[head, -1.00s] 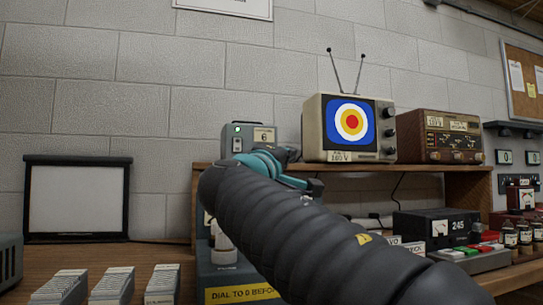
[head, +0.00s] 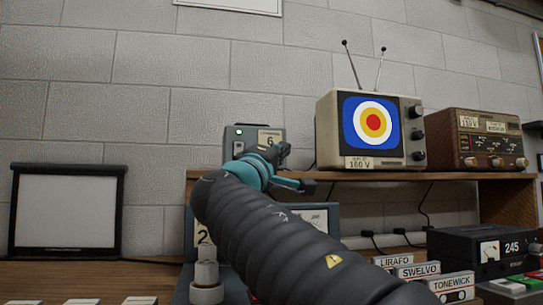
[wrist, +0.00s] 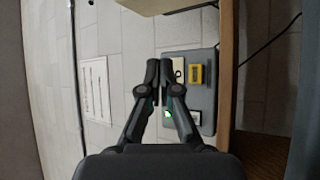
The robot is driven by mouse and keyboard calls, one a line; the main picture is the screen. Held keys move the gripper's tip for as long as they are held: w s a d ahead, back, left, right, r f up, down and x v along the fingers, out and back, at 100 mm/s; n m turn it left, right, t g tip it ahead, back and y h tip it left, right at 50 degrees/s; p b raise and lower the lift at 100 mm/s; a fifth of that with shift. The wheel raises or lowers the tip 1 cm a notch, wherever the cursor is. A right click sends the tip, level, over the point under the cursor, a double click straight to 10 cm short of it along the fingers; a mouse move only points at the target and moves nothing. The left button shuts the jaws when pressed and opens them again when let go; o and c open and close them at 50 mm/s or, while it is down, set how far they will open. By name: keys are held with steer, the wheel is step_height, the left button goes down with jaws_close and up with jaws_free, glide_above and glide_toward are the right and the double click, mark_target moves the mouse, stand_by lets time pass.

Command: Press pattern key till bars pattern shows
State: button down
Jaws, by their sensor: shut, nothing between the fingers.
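The television (head: 370,128) stands on the wooden shelf and shows a round pattern of blue, white, yellow and red rings, not bars. To its left on the shelf is a grey box (head: 238,133) with a green light and a label with a 6. The same box (wrist: 202,98) shows sideways in the wrist view, with a yellow part (wrist: 197,74) on its face that may be a key. My gripper (wrist: 160,68) is shut and empty, beside the box in that view. In the head view my gripper (head: 283,152) overlaps the box's lower right; contact cannot be told.
A brown radio (head: 476,138) stands right of the television. A framed white screen (head: 66,210) stands at left. The wall between screen and box is clear.

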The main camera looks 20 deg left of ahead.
steer(key=w+a+p, duration=0.4)
steer(key=w+p, duration=0.1)
steer(key=w, duration=0.2)
steer(key=shift+w+a, duration=0.1)
steer(key=shift+a, duration=0.05)
stand_by(1.5)
steer(key=shift+w+a, duration=0.15)
steer(key=shift+w, duration=0.15)
steer(key=shift+w+a+p, duration=0.25)
steer(key=shift+w+p, duration=0.1)
steer(key=shift+p, duration=0.05)
stand_by(0.8)
stand_by(0.3)
steer(key=shift+s+d+b, duration=0.45)
steer(key=shift+s+b, duration=0.3)
steer(key=shift+b, duration=0.05)
